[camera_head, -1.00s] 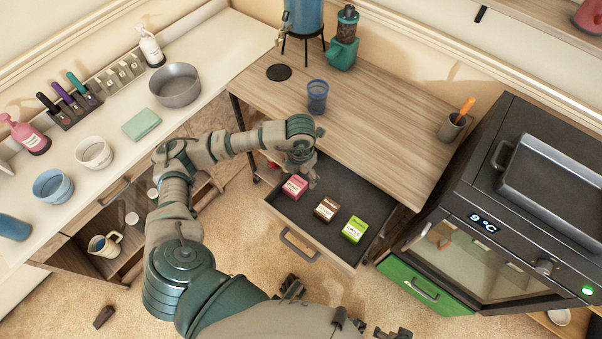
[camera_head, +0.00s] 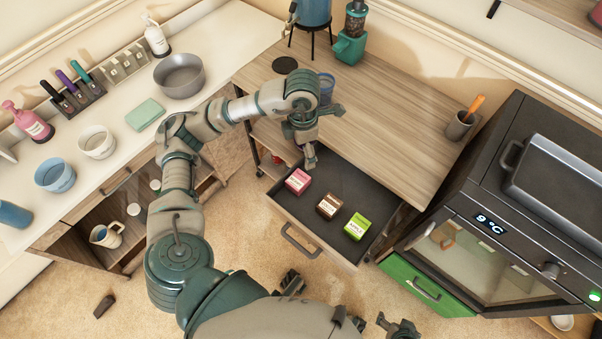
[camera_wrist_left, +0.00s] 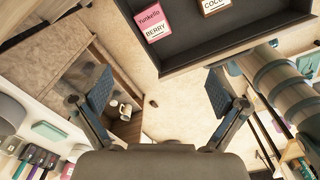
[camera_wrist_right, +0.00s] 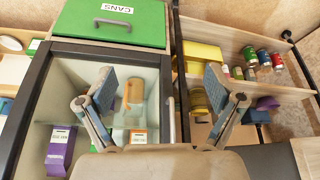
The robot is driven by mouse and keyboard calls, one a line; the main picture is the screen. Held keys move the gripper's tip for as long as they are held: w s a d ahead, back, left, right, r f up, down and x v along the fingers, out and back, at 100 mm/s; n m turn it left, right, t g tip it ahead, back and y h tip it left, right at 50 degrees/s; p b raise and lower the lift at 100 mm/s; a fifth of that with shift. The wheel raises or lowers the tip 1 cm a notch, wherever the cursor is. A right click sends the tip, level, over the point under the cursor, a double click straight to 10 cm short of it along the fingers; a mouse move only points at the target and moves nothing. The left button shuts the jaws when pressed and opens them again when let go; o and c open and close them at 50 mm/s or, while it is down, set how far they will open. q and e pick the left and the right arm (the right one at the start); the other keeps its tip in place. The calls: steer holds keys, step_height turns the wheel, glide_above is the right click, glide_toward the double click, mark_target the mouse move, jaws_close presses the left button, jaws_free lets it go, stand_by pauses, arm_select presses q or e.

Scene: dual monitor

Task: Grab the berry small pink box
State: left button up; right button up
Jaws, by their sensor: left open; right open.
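The pink berry box (camera_head: 298,181) sits in the open dark drawer (camera_head: 325,167), at its left end. My left gripper (camera_head: 325,135) is open and empty, above the drawer's back edge and apart from the pink box. Its spread fingers show in the left wrist view (camera_wrist_left: 158,85), with the box beyond them. My right gripper (camera_wrist_right: 160,88) is open and empty in the right wrist view, facing a glass-fronted compartment.
A brown box (camera_head: 329,206) and a green box (camera_head: 356,226) sit in the drawer to the right of the pink one. The wooden tabletop (camera_head: 390,120) overhangs the drawer's back. A blue cup (camera_head: 326,88) stands on it near my left arm. A dark appliance (camera_head: 500,190) stands at right.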

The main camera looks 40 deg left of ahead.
arm_select(q)
step_height(320, 180, down, 3)
steer(key=a+m+b, duration=0.1)
steer(key=m+b, duration=0.1)
steer(key=m, duration=0.8)
steer(key=m+b, duration=0.2)
glide_above(298, 179)
step_height(298, 179, down, 6)
step_height(298, 179, down, 6)
steer(key=shift+w+d+b, duration=0.1)
steer(key=shift+b, duration=0.75)
steer(key=shift+f, duration=0.55)
step_height(298, 179, down, 5)
steer(key=shift+r+b, duration=0.1)
steer(key=shift+b, duration=0.75)
arm_select(e)
steer(key=w+a+r+t+y, duration=0.2)
steer(key=w+a+r+t, duration=0.1)
steer(key=w+r+t, duration=0.3)
steer(key=w+a+r+t+y, duration=0.2)
steer(key=w+a+r+t, duration=0.1)
steer(key=w+r+t, duration=0.4)
step_height(298, 179, up, 2)
steer(key=shift+w+r+t, duration=0.1)
steer(key=shift+w+t, duration=0.2)
steer(key=shift+t, duration=0.4)
